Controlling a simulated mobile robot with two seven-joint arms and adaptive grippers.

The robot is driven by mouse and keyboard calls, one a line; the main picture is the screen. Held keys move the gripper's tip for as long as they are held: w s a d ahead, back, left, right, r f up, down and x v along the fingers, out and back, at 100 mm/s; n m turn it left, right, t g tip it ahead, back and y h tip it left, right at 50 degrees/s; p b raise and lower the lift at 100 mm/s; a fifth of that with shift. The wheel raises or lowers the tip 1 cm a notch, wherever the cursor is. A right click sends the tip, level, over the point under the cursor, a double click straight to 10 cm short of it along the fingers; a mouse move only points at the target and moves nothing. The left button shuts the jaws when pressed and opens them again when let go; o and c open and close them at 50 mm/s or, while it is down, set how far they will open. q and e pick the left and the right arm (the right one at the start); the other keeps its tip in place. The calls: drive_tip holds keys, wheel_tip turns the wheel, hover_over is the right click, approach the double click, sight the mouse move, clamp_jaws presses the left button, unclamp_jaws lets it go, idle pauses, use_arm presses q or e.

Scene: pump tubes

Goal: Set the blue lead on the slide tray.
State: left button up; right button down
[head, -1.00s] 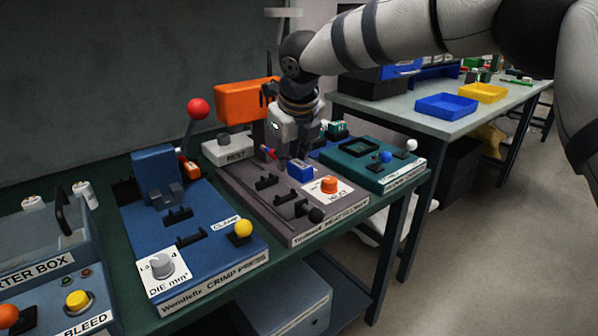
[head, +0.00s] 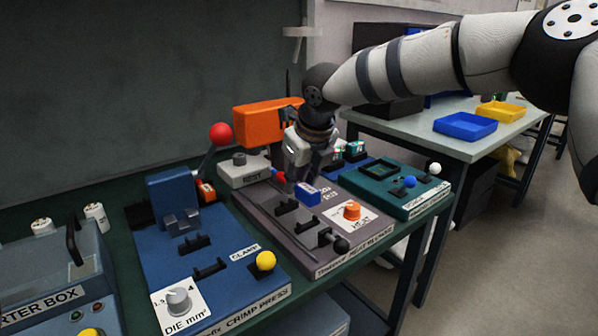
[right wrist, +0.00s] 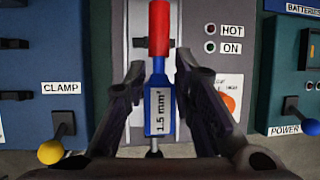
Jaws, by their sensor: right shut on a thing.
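The blue lead (right wrist: 160,108) has a blue body marked 1.5 mm² and a red end pointing away from me in the right wrist view. My right gripper (right wrist: 160,66) is shut on it, one finger on each side. In the head view the right gripper (head: 296,180) holds the lead (head: 307,194) over the grey machine with the HEAT knob, close to its black brackets. I cannot tell whether the lead touches the machine. The slide tray is not clearly marked; the black brackets (head: 288,206) with a black knob (head: 341,245) are on this machine. My left gripper is out of view.
The blue crimp press (head: 215,260) stands left of the grey machine, with a red-balled lever (head: 221,134). A teal device (head: 400,190) stands to the right. An orange unit (head: 267,123) rises behind. A second table (head: 415,130) holds blue and yellow trays.

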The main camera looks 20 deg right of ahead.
drive_tip(key=shift+f, duration=2.75)
drive_tip(key=c, duration=1.3)
unclamp_jaws()
drive_tip(key=v, duration=1.2)
drive_tip(key=shift+f, duration=0.1)
